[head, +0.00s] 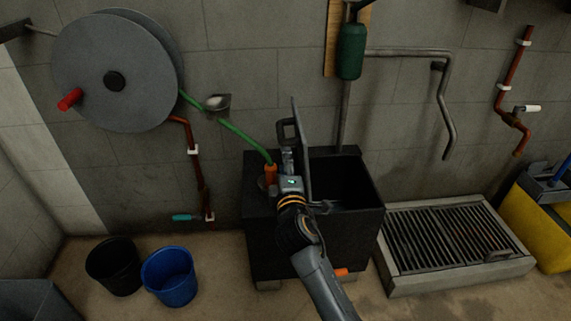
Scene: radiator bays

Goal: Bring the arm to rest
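One arm of mine comes in from the bottom, right of centre, and I take it as my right arm. Its gripper (288,155) is over the black tank (265,235), between an orange hose nozzle (270,174) and the tank's open right part. A thin dark panel (302,150) stands nearly edge-on right beside the gripper, with a dark loop like a handle (287,131) at its upper left. I cannot tell whether the gripper touches the panel or the loop, or whether its fingers are open. My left gripper is not in view.
A grey hose reel (113,82) hangs at left, with a green hose (240,133) running to the nozzle. A black bucket (113,266) and blue bucket (169,276) stand on the floor. A floor grate (445,240) and yellow bucket (535,225) are at right. Pipes line the wall.

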